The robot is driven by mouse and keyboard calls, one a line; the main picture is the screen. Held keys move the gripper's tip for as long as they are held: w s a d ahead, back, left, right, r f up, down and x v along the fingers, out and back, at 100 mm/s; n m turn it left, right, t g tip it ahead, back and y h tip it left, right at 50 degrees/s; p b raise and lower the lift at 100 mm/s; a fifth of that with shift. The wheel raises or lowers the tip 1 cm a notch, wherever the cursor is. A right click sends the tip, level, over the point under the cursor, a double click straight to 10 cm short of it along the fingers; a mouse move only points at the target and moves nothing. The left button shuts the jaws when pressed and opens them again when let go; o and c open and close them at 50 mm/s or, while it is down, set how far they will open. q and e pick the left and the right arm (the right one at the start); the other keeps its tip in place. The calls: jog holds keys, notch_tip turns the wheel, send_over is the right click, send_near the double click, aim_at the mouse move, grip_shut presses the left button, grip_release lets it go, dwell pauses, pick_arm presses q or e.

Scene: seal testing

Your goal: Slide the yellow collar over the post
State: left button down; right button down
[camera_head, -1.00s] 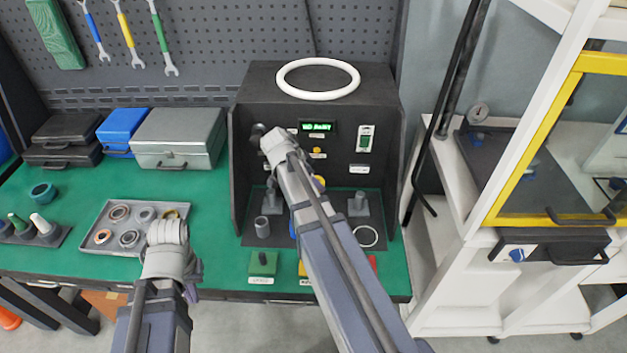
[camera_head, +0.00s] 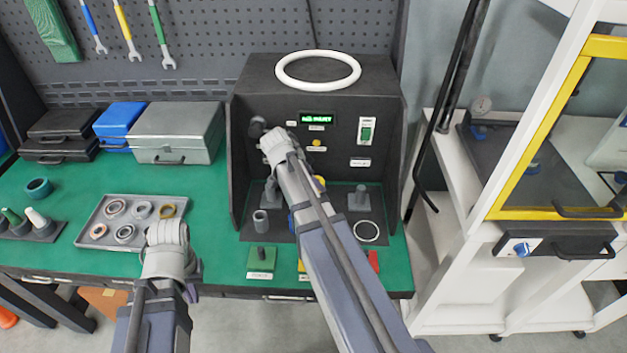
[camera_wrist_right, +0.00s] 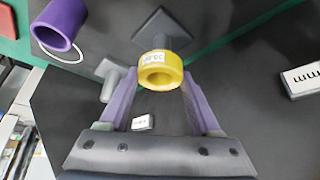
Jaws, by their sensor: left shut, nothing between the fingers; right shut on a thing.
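The yellow collar (camera_wrist_right: 158,72) is between the purple fingers of my right gripper (camera_wrist_right: 160,88), which is shut on it. A grey post (camera_wrist_right: 172,40) on a square base stands directly behind the collar in the right wrist view. I cannot tell whether the collar is around its tip or apart from it. In the head view my right arm hides most of the collar; a bit of yellow (camera_head: 320,182) shows beside the wrist. My left gripper (camera_head: 191,293) is shut and empty, low at the bench's front edge; its fingertips are mostly hidden.
A second grey post (camera_wrist_right: 112,82) and a purple cylinder (camera_wrist_right: 60,24) stand nearby. The dark test box (camera_head: 385,110) has walls at both sides. A grey cylinder (camera_head: 260,223) and white ring (camera_head: 366,231) are on its mat. A parts tray (camera_head: 85,237) lies left.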

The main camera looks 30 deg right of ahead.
jog(key=shift+f+b, duration=0.3)
jog(key=shift+f, duration=0.1)
grip_release()
jog(key=shift+r, duration=0.15)
jog(key=shift+r+p, duration=0.1)
jog(key=shift+p, duration=0.2)
jog(key=shift+r+p, duration=2.4)
jog(key=shift+r, duration=0.05)
jog(key=s+a+f+n+y, duration=0.1)
jog(key=s+a+n, duration=0.4)
jog(key=a, duration=0.5)
jog(key=s+a+f+n+y, duration=0.1)
jog(key=s+a+n+y, duration=0.1)
jog(key=s+a+n, duration=0.4)
jog(key=s+a+f+n+y, duration=0.1)
jog(key=s+a+n, duration=0.4)
jog(key=a+n, duration=0.4)
jog(key=shift+s+a+n+g+y, duration=0.15)
jog(key=shift+a+g+y, duration=0.05)
jog(key=shift+a, duration=1)
jog(key=shift+s+a+n+g+y, duration=0.1)
jog(key=shift+a+n+g+y, duration=0.1)
jog(key=shift+a, duration=0.95)
